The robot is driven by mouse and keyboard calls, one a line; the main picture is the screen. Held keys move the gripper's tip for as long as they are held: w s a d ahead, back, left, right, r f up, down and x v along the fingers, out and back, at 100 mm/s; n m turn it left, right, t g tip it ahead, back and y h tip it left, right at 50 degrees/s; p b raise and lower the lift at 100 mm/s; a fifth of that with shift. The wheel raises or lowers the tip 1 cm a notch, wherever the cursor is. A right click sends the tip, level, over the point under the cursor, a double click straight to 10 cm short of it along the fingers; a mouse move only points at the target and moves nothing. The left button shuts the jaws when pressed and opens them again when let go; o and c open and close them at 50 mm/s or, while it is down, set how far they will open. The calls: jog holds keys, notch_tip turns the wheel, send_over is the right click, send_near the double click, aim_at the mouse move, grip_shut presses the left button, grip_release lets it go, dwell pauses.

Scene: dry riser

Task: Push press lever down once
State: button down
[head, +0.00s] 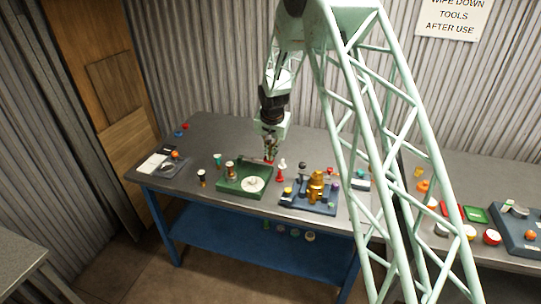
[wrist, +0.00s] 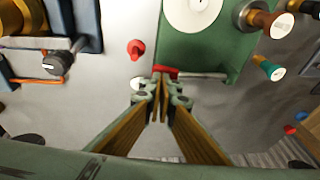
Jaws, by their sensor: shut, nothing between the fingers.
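My gripper (head: 269,157) is shut and empty, pointing down at the back right edge of a green base (head: 233,189). In the wrist view my fingertips (wrist: 160,82) are close to a short red bar (wrist: 172,70) at the edge of the green base (wrist: 200,52); I cannot tell whether they touch it. The red bar looks like the press lever, though its shape is partly hidden by the fingers. A white disc (head: 252,184) lies on the base, and shows in the wrist view (wrist: 190,14).
A red and white piece (head: 281,171) stands between. The back of the table is mostly clear.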

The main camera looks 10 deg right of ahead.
jog(key=shift+s+d+f+b, duration=0.2)
jog(key=shift+f+b, duration=0.25)
jog(key=shift+f, duration=0.15)
jog(key=shift+s+d+f+b, duration=0.15)
jog(key=shift+f+b, duration=0.25)
jog(key=shift+f, duration=0.2)
jog(key=shift+w+f, duration=0.1)
jog(key=shift+d, duration=0.1)
jog(key=s+d+r, duration=0.1)
jog(key=s+r, duration=0.1)
jog(key=r, duration=0.4)
jog(key=s+d+r+p, duration=0.1)
jog(key=s+d+r, duration=0.1)
jog(key=r, duration=0.5)
jog(key=shift+s+d, duration=0.25)
jog(key=shift+s, duration=0.15)
